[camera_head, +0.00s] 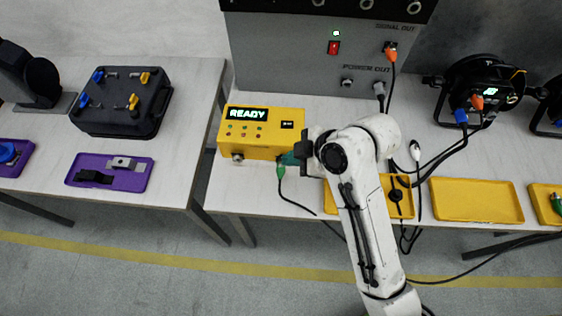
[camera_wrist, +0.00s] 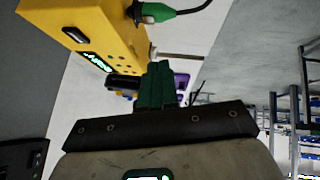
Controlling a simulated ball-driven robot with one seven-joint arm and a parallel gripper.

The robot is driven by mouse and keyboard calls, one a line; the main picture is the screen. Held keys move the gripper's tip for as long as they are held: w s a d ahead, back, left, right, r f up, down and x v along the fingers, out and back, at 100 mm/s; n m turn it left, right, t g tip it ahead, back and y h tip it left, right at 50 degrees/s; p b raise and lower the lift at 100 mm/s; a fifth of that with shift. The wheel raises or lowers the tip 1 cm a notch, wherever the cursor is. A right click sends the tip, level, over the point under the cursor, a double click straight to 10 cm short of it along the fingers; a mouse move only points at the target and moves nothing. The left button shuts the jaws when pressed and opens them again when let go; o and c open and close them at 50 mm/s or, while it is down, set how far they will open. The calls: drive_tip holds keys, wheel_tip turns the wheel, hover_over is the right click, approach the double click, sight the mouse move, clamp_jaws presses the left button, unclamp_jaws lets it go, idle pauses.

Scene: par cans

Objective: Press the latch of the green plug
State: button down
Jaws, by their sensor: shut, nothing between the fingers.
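The green plug (camera_head: 281,170) sits at the front face of the yellow box (camera_head: 232,148), at its lower right, with a black cable hanging from it. In the wrist view the green plug (camera_wrist: 157,12) is at the top, its end against the yellow box (camera_wrist: 110,22). Its latch is too small to make out. My gripper (camera_head: 289,159) is beside the plug, close to the box. In the wrist view my gripper (camera_wrist: 157,72) shows its dark green fingers together and empty, apart from the plug in the picture.
The box's display (camera_head: 247,113) reads READY. A grey power unit (camera_head: 300,70) stands behind it. Yellow trays (camera_head: 475,201) lie to the right on the table. A black case (camera_head: 120,103) and a purple tray (camera_head: 108,181) are on the left table.

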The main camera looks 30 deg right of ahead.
sight(284, 167)
drive_tip(key=w+r+n+t, duration=0.1)
drive_tip(key=w+r+n, duration=0.2)
drive_tip(key=n, duration=0.1)
drive_tip(key=shift+w+d+r+y, duration=0.1)
drive_tip(key=shift+w+r+y, duration=0.15)
drive_tip(key=shift+w+y, duration=0.15)
wheel_tip(284, 167, down, 9)
drive_tip(key=b, duration=0.7)
drive_tip(key=shift+s, duration=0.1)
idle(1.7)
drive_tip(key=shift+f+b, duration=0.3)
drive_tip(key=shift+b, duration=0.15)
drive_tip(key=shift+f, duration=0.4)
idle(0.4)
drive_tip(key=shift+r, duration=0.15)
drive_tip(key=shift+r+p, duration=0.45)
drive_tip(key=shift+r, duration=0.2)
